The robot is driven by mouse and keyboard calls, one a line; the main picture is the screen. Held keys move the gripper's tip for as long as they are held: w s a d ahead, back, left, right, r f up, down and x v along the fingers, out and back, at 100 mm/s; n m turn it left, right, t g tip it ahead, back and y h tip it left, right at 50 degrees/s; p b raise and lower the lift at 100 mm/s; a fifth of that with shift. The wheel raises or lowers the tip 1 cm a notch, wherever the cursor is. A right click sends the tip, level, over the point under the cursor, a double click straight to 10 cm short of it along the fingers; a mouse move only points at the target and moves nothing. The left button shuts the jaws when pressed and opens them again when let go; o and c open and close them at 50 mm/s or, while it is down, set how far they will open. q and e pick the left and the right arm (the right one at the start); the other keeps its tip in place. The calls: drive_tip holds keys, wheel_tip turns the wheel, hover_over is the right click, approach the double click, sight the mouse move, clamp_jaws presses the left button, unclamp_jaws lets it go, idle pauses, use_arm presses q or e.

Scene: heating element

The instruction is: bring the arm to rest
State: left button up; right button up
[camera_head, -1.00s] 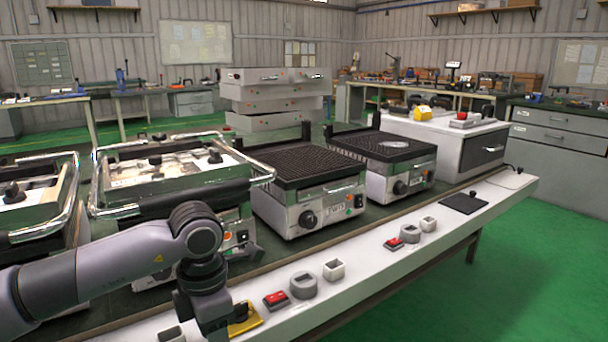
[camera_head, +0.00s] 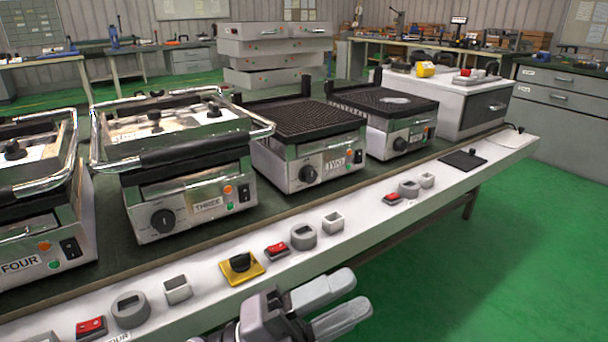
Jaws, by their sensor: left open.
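My left gripper (camera_head: 359,292) shows at the bottom centre, its two grey fingers pointing right and spread apart with nothing between them. It is in front of the white front ledge of the bench and overlaps its edge in the picture. The rest of my left arm is mostly below the frame. My right gripper does not show.
Grills labelled FOUR (camera_head: 42,262), THREE (camera_head: 190,205) and TWO (camera_head: 315,170) stand on the bench, with another (camera_head: 400,135) to the right. The ledge (camera_head: 375,220) carries red switches, grey sockets and a yellow-based knob (camera_head: 242,271). Green floor (camera_head: 520,270) is clear at right.

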use_arm(q)
drive_tip(key=w+a+f+n+t+y, duration=0.4)
drive_tip(key=a+f+n+t+y, duration=0.55)
drive_tip(key=n, duration=0.95)
drive_tip(key=s+a+f+n+g+y, duration=0.1)
drive_tip(key=s+a+f+n+y, duration=0.35)
drive_tip(key=f, duration=0.25)
drive_tip(key=s+a+f+n+g+y, duration=0.2)
drive_tip(key=s+a+f+n+y, duration=0.25)
drive_tip(key=f, duration=0.35)
drive_tip(key=s+a+r+y+p, duration=0.1)
drive_tip(key=a+r+p, duration=0.2)
drive_tip(key=r+p, duration=0.4)
drive_tip(key=s+a+r+n+g+y+p, duration=0.1)
drive_tip(key=a+r+p, duration=0.2)
drive_tip(key=p, duration=1.4)
wheel_tip(320, 180, up, 4)
drive_tip(key=shift+s+r, duration=0.2)
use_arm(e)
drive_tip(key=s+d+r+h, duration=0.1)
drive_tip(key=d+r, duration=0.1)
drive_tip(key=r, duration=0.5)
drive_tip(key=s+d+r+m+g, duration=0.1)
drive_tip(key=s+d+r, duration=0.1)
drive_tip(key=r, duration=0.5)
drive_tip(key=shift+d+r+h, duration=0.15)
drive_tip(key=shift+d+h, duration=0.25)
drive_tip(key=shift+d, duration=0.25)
use_arm(q)
drive_tip(key=shift+f, duration=0.1)
